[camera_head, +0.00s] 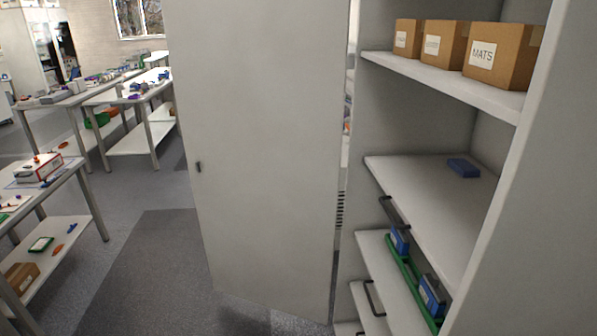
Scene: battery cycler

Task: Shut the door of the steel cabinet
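The steel cabinet (557,180) stands open on the right side of the head view. Its light grey door (265,150) is swung wide open to the left of the shelves. A small dark handle or latch (198,167) sits near the door's left edge. A narrow gap shows between the door's right edge and the cabinet interior. Neither of my grippers shows in this view.
Cabinet shelves hold cardboard boxes (500,54), one marked MATS, a small blue item (463,168), and a green tray (402,262) with blue devices. Dark pull handles (393,211) show beside the shelves. Workbenches (60,178) stand at left. Grey floor (150,265) is open before the door.

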